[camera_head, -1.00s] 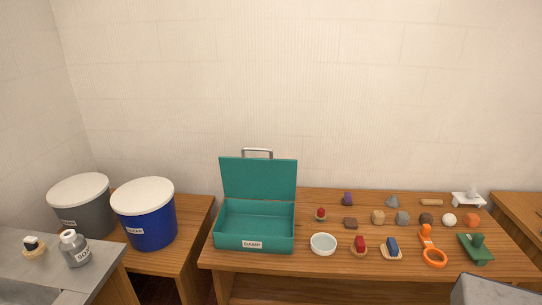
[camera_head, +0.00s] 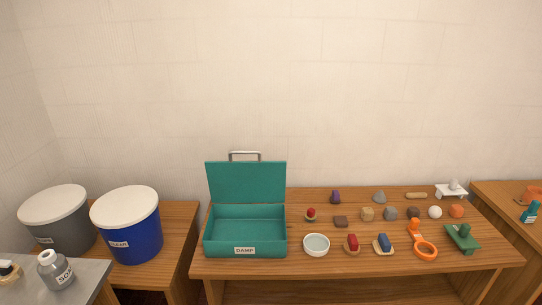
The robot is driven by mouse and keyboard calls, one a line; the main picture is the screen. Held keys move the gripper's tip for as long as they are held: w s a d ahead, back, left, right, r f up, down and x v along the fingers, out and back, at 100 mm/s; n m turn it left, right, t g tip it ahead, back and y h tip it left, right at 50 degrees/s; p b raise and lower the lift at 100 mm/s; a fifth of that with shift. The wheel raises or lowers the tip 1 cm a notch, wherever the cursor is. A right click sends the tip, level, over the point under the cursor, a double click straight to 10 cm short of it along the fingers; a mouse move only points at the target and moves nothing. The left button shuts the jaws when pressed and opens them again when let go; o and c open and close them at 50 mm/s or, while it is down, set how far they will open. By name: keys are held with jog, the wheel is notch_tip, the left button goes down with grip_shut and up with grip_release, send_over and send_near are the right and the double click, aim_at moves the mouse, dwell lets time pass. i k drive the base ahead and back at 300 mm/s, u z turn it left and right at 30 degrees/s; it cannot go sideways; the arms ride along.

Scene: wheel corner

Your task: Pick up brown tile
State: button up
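A small flat brown tile (camera_head: 341,221) lies on the wooden table (camera_head: 280,273). It is right of the open teal box labelled DAMP (camera_head: 245,233) and just above the white bowl (camera_head: 316,244) in the picture. A tan block (camera_head: 367,214) sits to its right, and a small item with a red top (camera_head: 311,214) to its left. Nothing covers the tile. My gripper is not in view.
Red (camera_head: 352,243) and blue (camera_head: 384,243) blocks on small bases, an orange loop tool (camera_head: 421,240) and a green tool (camera_head: 462,238) stand near the front edge. Lidded blue (camera_head: 134,235) and grey (camera_head: 62,230) buckets stand left.

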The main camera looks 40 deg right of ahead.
aim_at(340, 221)
jog(key=z, duration=0.95)
jog(key=k, duration=1)
jog(key=i, duration=0.75)
jog(key=z, duration=0.05)
